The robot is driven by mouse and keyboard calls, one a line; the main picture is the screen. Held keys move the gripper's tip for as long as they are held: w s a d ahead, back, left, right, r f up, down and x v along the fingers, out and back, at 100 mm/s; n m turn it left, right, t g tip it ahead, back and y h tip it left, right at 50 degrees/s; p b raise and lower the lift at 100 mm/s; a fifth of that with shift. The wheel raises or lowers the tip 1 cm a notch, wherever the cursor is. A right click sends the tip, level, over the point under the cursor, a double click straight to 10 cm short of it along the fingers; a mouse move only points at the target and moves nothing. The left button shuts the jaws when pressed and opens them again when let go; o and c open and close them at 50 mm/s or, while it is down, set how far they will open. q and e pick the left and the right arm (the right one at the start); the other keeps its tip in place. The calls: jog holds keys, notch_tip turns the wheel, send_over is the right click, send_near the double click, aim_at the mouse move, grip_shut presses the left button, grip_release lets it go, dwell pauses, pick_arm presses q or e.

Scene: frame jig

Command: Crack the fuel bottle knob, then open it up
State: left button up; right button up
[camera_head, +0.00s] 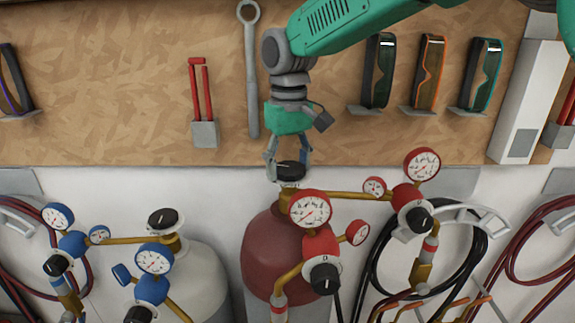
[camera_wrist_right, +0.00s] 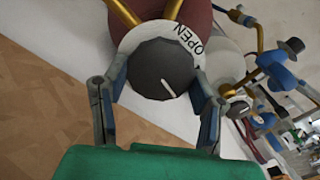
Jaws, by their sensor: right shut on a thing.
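The fuel bottle (camera_head: 270,245) is dark red and stands upright in the middle of the head view. Its black knob (camera_head: 291,169) sits on top, above a pale collar. In the right wrist view the knob (camera_wrist_right: 162,72) shows from above with a white pointer line, and the collar (camera_wrist_right: 190,45) around it reads OPEN. My right gripper (camera_head: 288,160) reaches down from above and is shut on the knob, one finger on each side. The fingers also show in the right wrist view (camera_wrist_right: 158,98). My left gripper is not in view.
Red regulators with gauges (camera_head: 310,208) and brass pipes stand just right of the bottle. A grey bottle (camera_head: 205,280) with blue regulators (camera_head: 154,260) stands at left. Behind is a wooden pegboard (camera_head: 110,90) with a wrench (camera_head: 250,75) and safety glasses (camera_head: 430,72). Coiled hoses hang at both sides.

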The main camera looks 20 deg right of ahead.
jog(key=n, duration=0.5)
jog(key=shift+s+n, duration=0.15)
jog(key=shift+n, duration=0.15)
jog(key=n, duration=0.5)
jog(key=shift+r, duration=0.1)
jog(key=n, duration=0.5)
jog(key=shift+r+n, duration=0.1)
jog(key=shift+n, duration=0.3)
jog(key=n, duration=0.4)
jog(key=shift+d+r+n, duration=0.1)
jog(key=shift+n, duration=0.6)
jog(key=o, duration=1)
jog(key=shift+o, duration=0.8)
jog(key=shift+f, duration=0.2)
